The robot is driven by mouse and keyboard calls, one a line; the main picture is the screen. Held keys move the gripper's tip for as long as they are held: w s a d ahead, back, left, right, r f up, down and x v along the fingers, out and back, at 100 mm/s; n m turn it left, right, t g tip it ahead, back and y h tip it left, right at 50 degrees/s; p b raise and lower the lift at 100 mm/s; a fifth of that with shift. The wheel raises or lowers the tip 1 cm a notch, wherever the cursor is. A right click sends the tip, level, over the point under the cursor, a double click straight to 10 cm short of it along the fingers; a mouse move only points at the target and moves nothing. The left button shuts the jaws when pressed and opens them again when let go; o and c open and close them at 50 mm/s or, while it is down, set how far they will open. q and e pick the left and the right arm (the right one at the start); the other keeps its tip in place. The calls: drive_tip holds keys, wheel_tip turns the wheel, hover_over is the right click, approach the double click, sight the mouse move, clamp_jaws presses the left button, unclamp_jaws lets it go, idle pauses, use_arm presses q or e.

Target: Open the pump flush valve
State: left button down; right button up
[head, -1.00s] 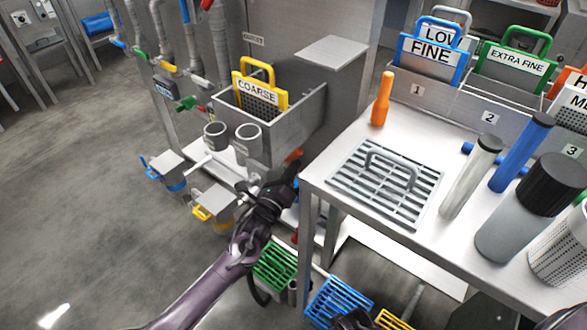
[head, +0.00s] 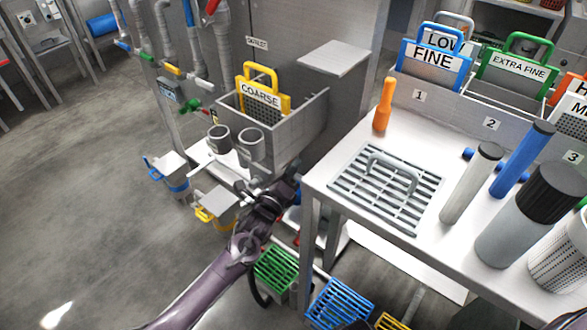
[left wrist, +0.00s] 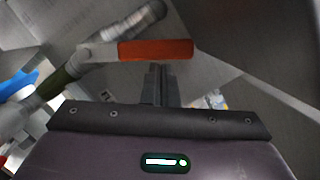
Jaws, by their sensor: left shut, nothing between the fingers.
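An orange-red lever handle (left wrist: 156,50) lies across the upper middle of the left wrist view. It joins a grey arm at its left end, beside a pipe-like fitting (left wrist: 55,85). I take it for the flush valve's handle; no label on it is readable. My left gripper (left wrist: 157,70) is shut and empty, its fingertips just below the handle in that view. I cannot tell whether they touch it. In the head view my left gripper (head: 291,182) is beside the table's left corner, below the sink, and the lever cannot be made out there. My right gripper is not in view.
The steel table (head: 330,208) stands close on the right of my left gripper. The sink (head: 300,120) holding the COARSE screen (head: 262,95) is above it. Green (head: 275,268) and blue (head: 340,303) grates are below. The floor to the left is open.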

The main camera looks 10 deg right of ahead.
use_arm(q)
drive_tip(key=shift+w+a+r, duration=0.2)
drive_tip(key=shift+w+r, duration=0.05)
drive_tip(key=shift+r, duration=0.2)
idle(0.6)
